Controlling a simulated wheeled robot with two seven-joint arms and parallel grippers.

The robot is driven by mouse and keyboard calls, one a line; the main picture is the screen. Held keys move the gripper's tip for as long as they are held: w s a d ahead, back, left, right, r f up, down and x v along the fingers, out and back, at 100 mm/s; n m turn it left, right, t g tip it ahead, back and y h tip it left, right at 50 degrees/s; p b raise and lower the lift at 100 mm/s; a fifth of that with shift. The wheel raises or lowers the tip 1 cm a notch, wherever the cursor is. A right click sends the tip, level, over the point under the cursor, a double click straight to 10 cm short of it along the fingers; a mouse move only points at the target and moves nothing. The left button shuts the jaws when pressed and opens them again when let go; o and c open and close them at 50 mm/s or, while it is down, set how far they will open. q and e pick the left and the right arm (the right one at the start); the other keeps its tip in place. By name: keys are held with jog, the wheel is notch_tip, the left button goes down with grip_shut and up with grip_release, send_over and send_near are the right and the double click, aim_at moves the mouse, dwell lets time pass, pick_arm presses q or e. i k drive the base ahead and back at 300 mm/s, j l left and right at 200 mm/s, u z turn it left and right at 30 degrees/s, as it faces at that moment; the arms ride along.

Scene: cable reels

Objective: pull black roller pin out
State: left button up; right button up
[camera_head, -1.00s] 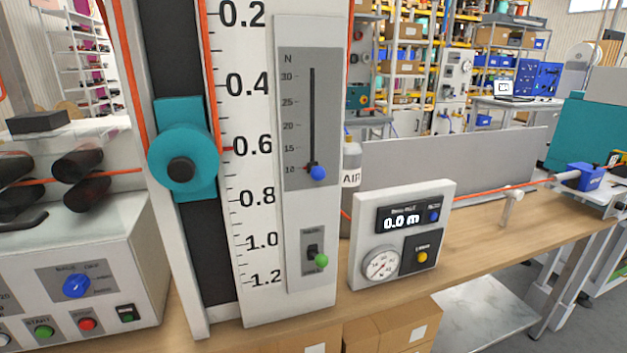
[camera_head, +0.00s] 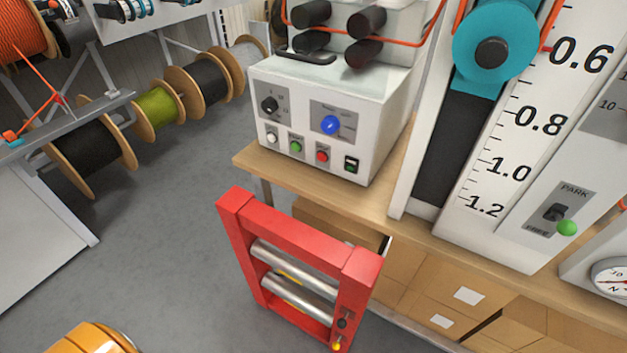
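A red frame (camera_head: 233,225) with two silver rollers (camera_head: 298,272) stands in front of the workbench, low in the middle of the view. On its right side post, near the bottom, is a small black knob (camera_head: 342,323), which looks like the black roller pin. A small yellow knob (camera_head: 337,346) sits just below it, close to the picture's lower edge. The black pin appears seated in the post; its shaft is not visible.
A white control box (camera_head: 330,95) with black rollers stands on the wooden bench (camera_head: 270,165) behind the frame. A scale panel (camera_head: 515,130) stands to the right. Cable reels (camera_head: 155,112) are on a rack at left. Grey floor (camera_head: 170,240) left of the frame is clear.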

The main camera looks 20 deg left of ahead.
aim_at(342, 323)
jog(key=j+u, duration=0.15)
jog(key=u, duration=0.6)
jog(key=k+l, duration=0.5)
jog(key=l, duration=0.1)
